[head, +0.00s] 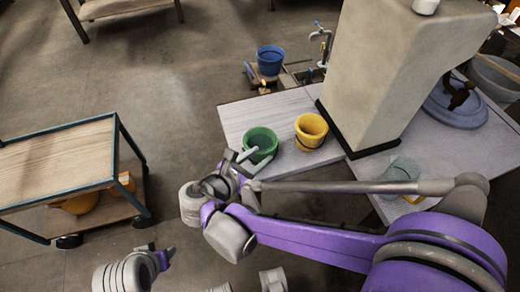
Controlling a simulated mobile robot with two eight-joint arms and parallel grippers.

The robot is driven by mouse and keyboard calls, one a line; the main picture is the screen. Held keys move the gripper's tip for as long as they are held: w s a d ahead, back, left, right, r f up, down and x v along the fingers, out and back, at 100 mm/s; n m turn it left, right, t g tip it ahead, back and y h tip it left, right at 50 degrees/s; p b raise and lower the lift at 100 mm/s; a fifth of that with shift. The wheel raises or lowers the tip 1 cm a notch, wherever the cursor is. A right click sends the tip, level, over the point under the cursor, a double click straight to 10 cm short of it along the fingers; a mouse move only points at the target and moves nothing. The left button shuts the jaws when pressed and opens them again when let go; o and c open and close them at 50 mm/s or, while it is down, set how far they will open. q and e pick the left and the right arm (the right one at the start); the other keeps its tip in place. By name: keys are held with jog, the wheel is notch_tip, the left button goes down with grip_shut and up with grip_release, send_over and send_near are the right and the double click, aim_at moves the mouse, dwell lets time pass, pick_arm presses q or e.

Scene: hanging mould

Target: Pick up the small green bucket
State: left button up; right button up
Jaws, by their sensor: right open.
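The small green bucket (263,140) stands upright on the light wooden table top (240,115), near its left front edge. My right gripper (239,157) is open at the bucket's near left side. One finger overlaps the bucket's rim in the picture; I cannot tell whether it touches or reaches inside. The other finger is left of the bucket. The gripper hides part of the bucket's near left wall. What looks like my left gripper (164,258) is low at the left, away from the bucket; its jaws are unclear.
A yellow bucket (311,130) stands right of the green one, beside a large grey block (385,75). A blue bucket (270,60) is behind, near a tap (323,42). A wooden-topped cart (60,160) is at left. Floor between cart and table is clear.

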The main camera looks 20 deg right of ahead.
aim_at(268, 151)
jog(key=shift+b+x, duration=0.4)
jog(key=shift+x, duration=2.8)
jog(key=shift+a+f, duration=0.15)
jog(key=shift+a, duration=0.05)
grip_shut()
